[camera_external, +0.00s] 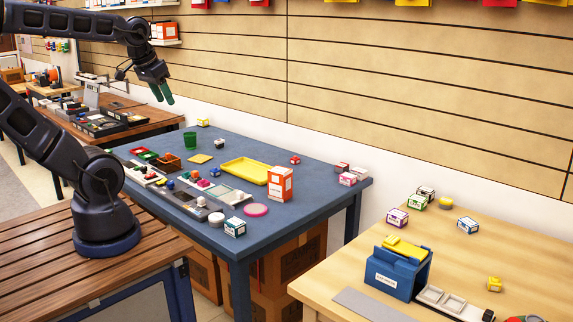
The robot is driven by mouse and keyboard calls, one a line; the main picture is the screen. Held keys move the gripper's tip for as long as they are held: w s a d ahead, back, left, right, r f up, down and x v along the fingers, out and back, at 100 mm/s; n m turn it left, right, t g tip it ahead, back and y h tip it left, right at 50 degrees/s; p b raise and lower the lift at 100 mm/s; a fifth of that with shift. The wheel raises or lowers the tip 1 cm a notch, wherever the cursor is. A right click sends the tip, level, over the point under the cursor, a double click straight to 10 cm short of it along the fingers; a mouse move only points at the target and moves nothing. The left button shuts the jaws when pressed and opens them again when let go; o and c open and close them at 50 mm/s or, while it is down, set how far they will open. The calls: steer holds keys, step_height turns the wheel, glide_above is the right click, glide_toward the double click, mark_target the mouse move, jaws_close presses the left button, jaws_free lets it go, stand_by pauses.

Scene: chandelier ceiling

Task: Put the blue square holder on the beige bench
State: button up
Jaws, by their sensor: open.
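My gripper (162,92) is open and empty, with green fingertips pointing down. It is raised in the air at the upper left, above and behind the far left part of the blue table (300,205). The beige bench (345,270) is at the lower right, well away from my gripper. A blue box-shaped holder (388,276) with a white label stands on this bench, with a yellow piece (405,248) on top. I cannot tell whether it is the blue square holder. A small blue item (215,172) lies on the blue table, too small to make out.
The blue table holds a yellow tray (243,171), an orange-and-white box (280,184), a green cup (190,140) and several small parts. Several small boxes, including a purple one (397,218), stand on the beige bench. A gap separates the two tables.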

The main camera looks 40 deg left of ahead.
steer(key=n+g+h, duration=0.3)
steer(key=n, duration=1.4)
glide_above(215, 167)
steer(key=s+d, duration=0.3)
steer(key=s, duration=0.1)
step_height(215, 167, down, 18)
steer(key=w+a+f+n+h, duration=0.1)
steer(key=w+a+f+n, duration=0.3)
steer(key=a+f, duration=0.55)
steer(key=shift+n, duration=0.3)
steer(key=x, duration=0.4)
steer(key=s+d+x, duration=0.1)
steer(key=x, duration=0.7)
steer(key=shift+s+d, duration=0.25)
steer(key=shift+d, duration=0.2)
steer(key=shift+r, duration=0.1)
steer(key=c, duration=0.9)
